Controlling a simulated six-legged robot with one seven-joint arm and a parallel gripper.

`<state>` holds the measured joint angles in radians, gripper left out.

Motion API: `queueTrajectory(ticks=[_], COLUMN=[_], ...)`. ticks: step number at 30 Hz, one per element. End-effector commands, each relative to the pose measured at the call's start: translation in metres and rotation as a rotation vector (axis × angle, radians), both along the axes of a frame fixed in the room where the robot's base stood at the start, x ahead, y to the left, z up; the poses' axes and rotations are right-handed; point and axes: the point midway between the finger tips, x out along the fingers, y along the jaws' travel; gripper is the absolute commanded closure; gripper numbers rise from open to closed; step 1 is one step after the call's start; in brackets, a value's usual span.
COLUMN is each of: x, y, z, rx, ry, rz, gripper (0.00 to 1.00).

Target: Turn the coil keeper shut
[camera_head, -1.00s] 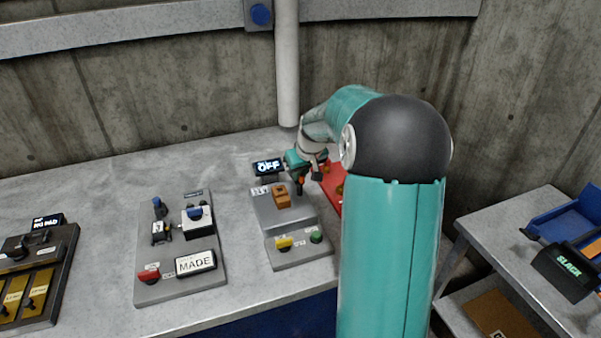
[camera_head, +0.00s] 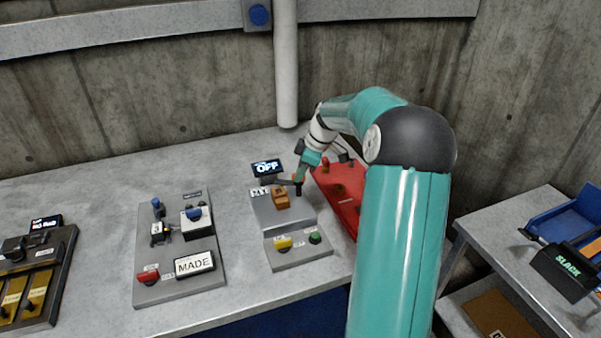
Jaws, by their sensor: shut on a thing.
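A grey stepped panel (camera_head: 263,213) stands on the bench under a small display (camera_head: 267,168) reading OFF. An orange block (camera_head: 280,197) sits on its upper step. Beside the block, at the panel's right rear, is a small dark upright part with a bit of orange, which seems to be the coil keeper (camera_head: 298,189). My gripper (camera_head: 298,180) comes down from the upper right and is shut on the top of this part. The fingers are small and partly hide it, so its exact angle is unclear.
A red panel (camera_head: 351,210) with knobs lies just right of the grey panel, partly behind my arm. Yellow (camera_head: 284,243) and green (camera_head: 315,238) buttons sit on the front step. Left is a panel with a MADE sign (camera_head: 195,264). A pipe (camera_head: 286,80) rises behind.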

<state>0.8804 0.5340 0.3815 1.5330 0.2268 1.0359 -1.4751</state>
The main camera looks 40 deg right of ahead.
Motion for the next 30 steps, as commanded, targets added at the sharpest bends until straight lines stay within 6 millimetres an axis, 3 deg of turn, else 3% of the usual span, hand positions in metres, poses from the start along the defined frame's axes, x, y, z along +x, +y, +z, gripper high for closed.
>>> queueTrajectory(ticks=[15,30], x=[0.0022,0.0025], y=[-0.0021,-0.0018], z=[-0.0004,-0.0003], rx=[-0.001,-0.002], ry=[0.002,0.002], rz=[0.411,0.524], gripper=[1.00,1.00])
